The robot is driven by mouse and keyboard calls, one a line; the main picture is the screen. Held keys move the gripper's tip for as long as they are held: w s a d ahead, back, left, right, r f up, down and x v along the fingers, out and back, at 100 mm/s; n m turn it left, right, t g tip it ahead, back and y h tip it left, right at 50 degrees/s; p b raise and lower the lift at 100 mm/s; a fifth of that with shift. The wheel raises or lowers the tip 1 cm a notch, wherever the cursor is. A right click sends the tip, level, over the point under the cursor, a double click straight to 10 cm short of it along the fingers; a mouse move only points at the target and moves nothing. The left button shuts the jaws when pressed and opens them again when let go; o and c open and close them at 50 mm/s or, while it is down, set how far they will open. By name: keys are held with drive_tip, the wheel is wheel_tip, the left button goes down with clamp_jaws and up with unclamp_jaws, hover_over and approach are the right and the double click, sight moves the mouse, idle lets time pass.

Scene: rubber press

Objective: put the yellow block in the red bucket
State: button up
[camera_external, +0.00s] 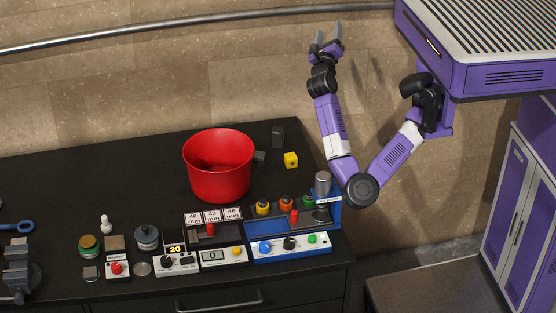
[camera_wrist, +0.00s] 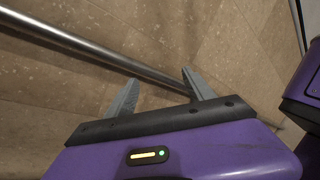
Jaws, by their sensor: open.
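The yellow block (camera_external: 291,160) lies on the black table, right of the red bucket, near the table's right edge. The red bucket (camera_external: 218,178) stands upright on the table and is open at the top; its bottom is only partly visible. My gripper (camera_external: 328,36) is raised well above the table in the external view, up and to the right of the block. In the wrist view my gripper (camera_wrist: 158,92) has its two fingers apart with nothing between them. Neither the block nor the bucket shows in the wrist view.
A dark grey block (camera_external: 278,137) stands behind the yellow block, and a smaller dark piece (camera_external: 259,156) lies between block and bucket. A blue press station (camera_external: 290,247) and several small devices line the front. A metal rail (camera_wrist: 95,52) runs along the wall near my gripper.

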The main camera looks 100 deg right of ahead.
wheel_tip(320, 180, down, 16)
drive_tip(key=w+d+m+t+y+b, duration=0.1)
drive_tip(key=d+m+t+y+b, duration=0.15)
drive_tip(key=y+b, duration=0.3)
drive_tip(key=t+y+b, duration=0.6)
drive_tip(key=y, duration=0.4)
approach(291, 156)
wheel_tip(291, 156, down, 3)
drive_tip(key=shift+g, duration=0.25)
drive_tip(key=shift+w+d+r+b+x, duration=0.1)
drive_tip(key=shift+d+x, duration=0.1)
drive_tip(key=shift+x, duration=1.1)
drive_tip(key=shift+w+d+r+b+x, duration=0.1)
drive_tip(key=shift+d+b+x, duration=0.05)
drive_tip(key=shift+x, duration=1.15)
drive_tip(key=shift+w+d+b+x, duration=0.1)
drive_tip(key=shift+d+x, duration=0.1)
drive_tip(key=shift+x, duration=1.15)
drive_tip(key=shift+r, duration=0.1)
drive_tip(key=shift+c, duration=0.2)
clamp_jaws()
